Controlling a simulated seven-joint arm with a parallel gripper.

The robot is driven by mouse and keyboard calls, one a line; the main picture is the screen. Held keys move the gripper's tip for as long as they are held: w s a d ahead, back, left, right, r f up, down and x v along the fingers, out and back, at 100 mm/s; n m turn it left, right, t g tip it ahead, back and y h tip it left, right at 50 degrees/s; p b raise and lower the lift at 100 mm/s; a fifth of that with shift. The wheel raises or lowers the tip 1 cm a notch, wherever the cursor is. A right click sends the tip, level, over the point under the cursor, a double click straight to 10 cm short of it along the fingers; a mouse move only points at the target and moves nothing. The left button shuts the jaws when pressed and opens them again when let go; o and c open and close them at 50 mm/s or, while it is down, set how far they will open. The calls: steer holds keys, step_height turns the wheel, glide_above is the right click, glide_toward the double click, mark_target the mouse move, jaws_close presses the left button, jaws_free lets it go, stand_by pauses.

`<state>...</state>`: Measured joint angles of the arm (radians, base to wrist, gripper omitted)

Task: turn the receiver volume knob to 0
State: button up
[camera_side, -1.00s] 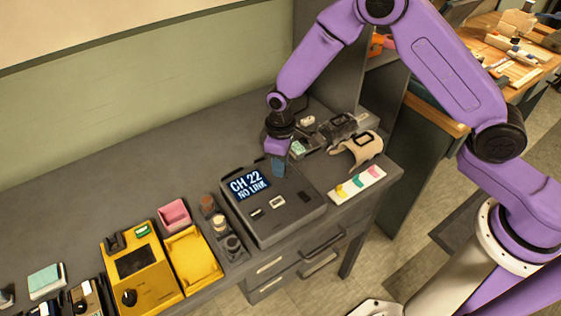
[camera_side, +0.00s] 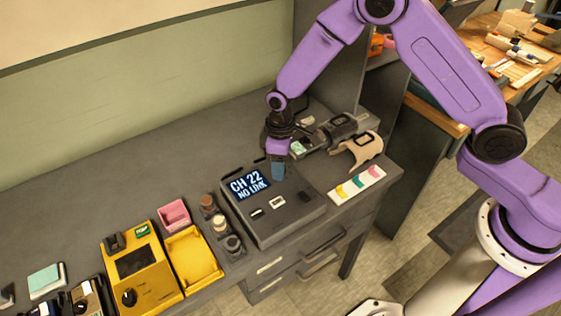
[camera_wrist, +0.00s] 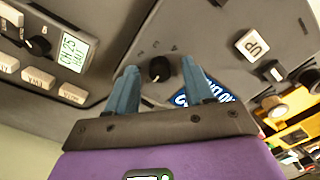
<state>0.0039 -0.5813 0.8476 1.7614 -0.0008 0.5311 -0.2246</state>
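The receiver (camera_side: 283,222) is a dark grey box with a lit screen (camera_side: 246,185) reading "CH 22 NO LINK". Its black round knob (camera_wrist: 159,69) shows in the wrist view, with small marks on the panel around it. My gripper (camera_side: 278,174) points down over the receiver's back right part; the knob is hidden behind it in the side view. In the wrist view my gripper (camera_wrist: 160,68) has its two blue fingers apart, one on each side of the knob. I cannot tell whether the fingertips are down at the knob's height. The screen is partly hidden behind the right finger.
Another device with a small display (camera_wrist: 75,50), buttons and a dark knob stands close beside the receiver. A card with coloured tabs (camera_side: 357,183) lies to the right. Small jars (camera_side: 219,225) and a yellow device (camera_side: 140,270) stand left. The back left desktop is bare.

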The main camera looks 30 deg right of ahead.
step_height(320, 180, up, 17)
steer(key=shift+r, duration=0.2)
stand_by(0.5)
steer(key=shift+s, duration=0.1)
stand_by(0.3)
steer(key=s+d+n, duration=0.1)
steer(key=s+d, duration=0.4)
steer(key=s, duration=0.5)
steer(key=s+d+r+n, duration=0.1)
steer(key=s+d, duration=0.4)
steer(key=s, duration=0.5)
steer(key=s+d+r+n, duration=0.1)
steer(key=s+d, duration=0.5)
steer(key=s, duration=0.4)
